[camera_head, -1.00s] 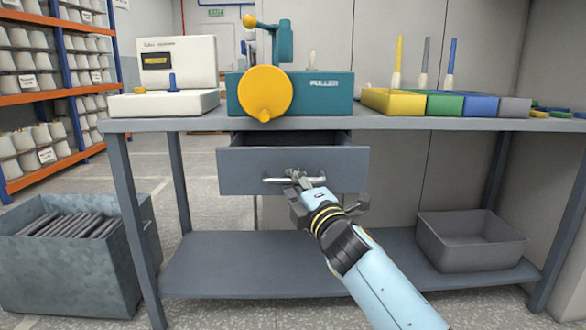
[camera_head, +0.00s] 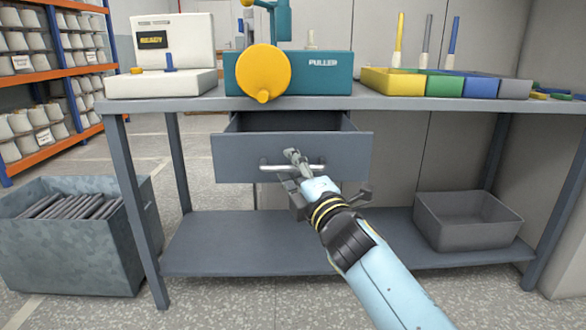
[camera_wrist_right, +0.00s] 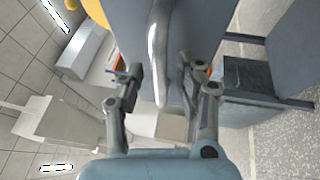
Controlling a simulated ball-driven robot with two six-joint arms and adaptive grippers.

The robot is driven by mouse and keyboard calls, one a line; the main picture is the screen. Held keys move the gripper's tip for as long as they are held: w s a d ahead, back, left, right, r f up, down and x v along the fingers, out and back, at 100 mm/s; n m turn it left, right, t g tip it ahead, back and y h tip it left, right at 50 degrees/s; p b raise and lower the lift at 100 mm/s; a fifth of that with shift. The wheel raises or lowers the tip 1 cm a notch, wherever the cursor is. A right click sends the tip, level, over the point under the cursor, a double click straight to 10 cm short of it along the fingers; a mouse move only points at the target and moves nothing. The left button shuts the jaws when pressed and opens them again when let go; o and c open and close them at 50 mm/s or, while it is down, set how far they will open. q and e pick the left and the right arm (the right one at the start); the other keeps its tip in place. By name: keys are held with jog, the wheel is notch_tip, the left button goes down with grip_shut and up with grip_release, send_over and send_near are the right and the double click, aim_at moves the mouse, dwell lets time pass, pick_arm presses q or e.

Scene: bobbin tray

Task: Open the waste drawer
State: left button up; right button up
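The waste drawer (camera_head: 235,160) under the table is a grey box standing partly open, with its dark inside (camera_head: 290,122) visible above the front panel. Its silver bar handle (camera_head: 313,168) runs across the front and also shows in the right wrist view (camera_wrist_right: 157,45). Whether a finger touches the bar is unclear. My left gripper is not in view.
The table (camera_head: 190,103) carries a teal puller machine (camera_head: 325,77), a white device (camera_head: 170,45) and coloured trays (camera_head: 395,82). A grey bin (camera_head: 470,235) sits on the lower shelf (camera_head: 225,245). A metal crate (camera_head: 70,250) stands at left. Table legs flank the drawer.

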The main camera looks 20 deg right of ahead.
jog(key=shift+s+f, duration=0.15)
jog(key=shift+s, duration=0.2)
jog(key=v, duration=1.1)
jog(key=shift+s+f, duration=0.1)
jog(key=shift+s, duration=0.05)
